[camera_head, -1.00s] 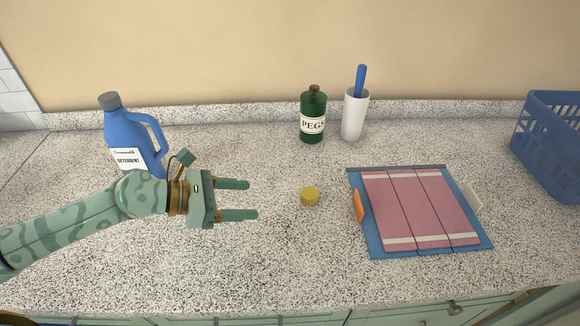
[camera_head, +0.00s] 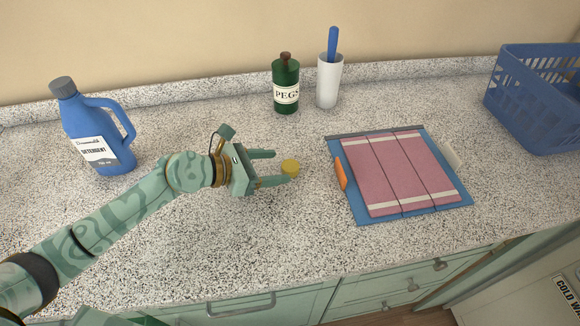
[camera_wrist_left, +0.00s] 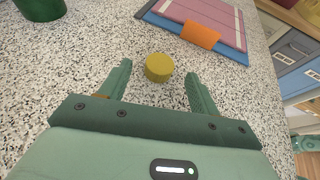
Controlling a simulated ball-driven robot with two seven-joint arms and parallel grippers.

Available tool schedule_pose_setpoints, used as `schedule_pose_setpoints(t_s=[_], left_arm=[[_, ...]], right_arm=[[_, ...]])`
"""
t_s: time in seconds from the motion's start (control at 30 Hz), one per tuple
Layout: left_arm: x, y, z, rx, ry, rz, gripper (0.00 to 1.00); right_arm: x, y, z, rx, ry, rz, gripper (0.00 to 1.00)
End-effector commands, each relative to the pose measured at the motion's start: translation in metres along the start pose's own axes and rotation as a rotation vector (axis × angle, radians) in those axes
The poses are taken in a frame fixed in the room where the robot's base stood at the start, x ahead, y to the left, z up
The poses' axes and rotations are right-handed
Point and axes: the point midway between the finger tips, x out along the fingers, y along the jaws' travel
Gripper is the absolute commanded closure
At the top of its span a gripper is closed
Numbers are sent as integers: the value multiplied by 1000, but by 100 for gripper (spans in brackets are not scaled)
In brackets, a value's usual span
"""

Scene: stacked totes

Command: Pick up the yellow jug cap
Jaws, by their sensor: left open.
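The yellow jug cap (camera_head: 291,167) is a small round cap on the speckled counter, left of the blue folding board. My left gripper (camera_head: 275,167) is open, its fingers pointing right toward the cap. In the left wrist view the cap (camera_wrist_left: 159,68) shows just beyond the fingertips, about centred in the gap between the fingers of my left gripper (camera_wrist_left: 160,78). Nothing is held. The blue detergent jug (camera_head: 94,128) stands at the left with a grey cap on it.
A blue board (camera_head: 366,212) with a folded pink cloth (camera_head: 402,172) lies right of the cap. A green PEGS bottle (camera_head: 285,85) and a white holder (camera_head: 329,82) with a blue handle stand behind. A blue basket (camera_head: 537,105) is at far right. The counter in front is clear.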

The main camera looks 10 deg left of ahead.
Motion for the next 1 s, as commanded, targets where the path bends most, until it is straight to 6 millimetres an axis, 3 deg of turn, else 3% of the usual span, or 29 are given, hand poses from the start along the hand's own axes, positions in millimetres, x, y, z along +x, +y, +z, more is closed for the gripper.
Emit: schedule_pose_setpoints(t_s=[0.1, 0.2, 0.43, 0.47, 0.6, 1.0], left_arm=[[21, -1, -3, -3, -2, -1, 38], [30, -1, -2, -2, 0, -1, 38], [31, -1, -2, -1, 0, -1, 38], [31, -1, -2, -1, 0, -1, 43], [31, -1, -2, -1, 0, -1, 82], [29, -1, 3, 0, -1, 0, 85]], right_arm=[[6, -3, 1, 1, -2, -4, 42], [7, -5, 0, 2, -2, -7, 42], [6, -7, 0, 1, -1, -9, 42], [6, -7, 0, 1, -1, -9, 42], [6, -7, 0, 1, -1, -9, 42], [4, -4, 0, 0, -1, -6, 42]])
